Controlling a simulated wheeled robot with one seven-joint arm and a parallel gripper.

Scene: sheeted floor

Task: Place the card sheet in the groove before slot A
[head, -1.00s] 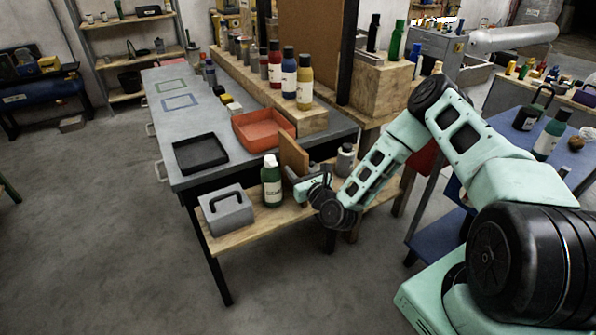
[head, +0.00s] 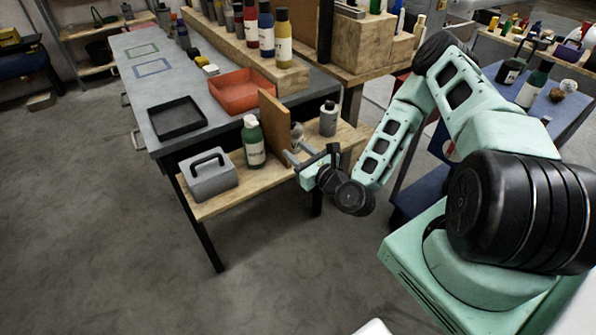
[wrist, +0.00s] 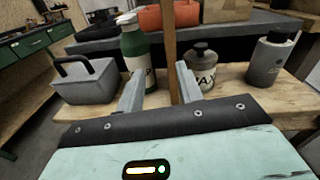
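A thin brown upright sheet (head: 273,122), likely the card sheet, stands on edge on the wooden lower shelf between a green bottle (head: 253,142) and a grey "WAX" bottle (wrist: 202,68). The sheet also shows edge-on in the wrist view (wrist: 170,45). My gripper (head: 298,152) is in front of the shelf, and its fingers (wrist: 159,72) are spread with nothing held. The sheet lies beyond the fingertips, nearer the right finger's line. Its lower edge is partly hidden, so I cannot tell whether it sits in a groove. No slot lettering is readable.
A grey caddy (head: 208,175) stands left on the shelf, and another grey bottle (head: 328,118) stands right. Above, the grey bench (head: 140,75) holds a black tray (head: 176,118) and an orange tray (head: 240,92). Floor in front is clear.

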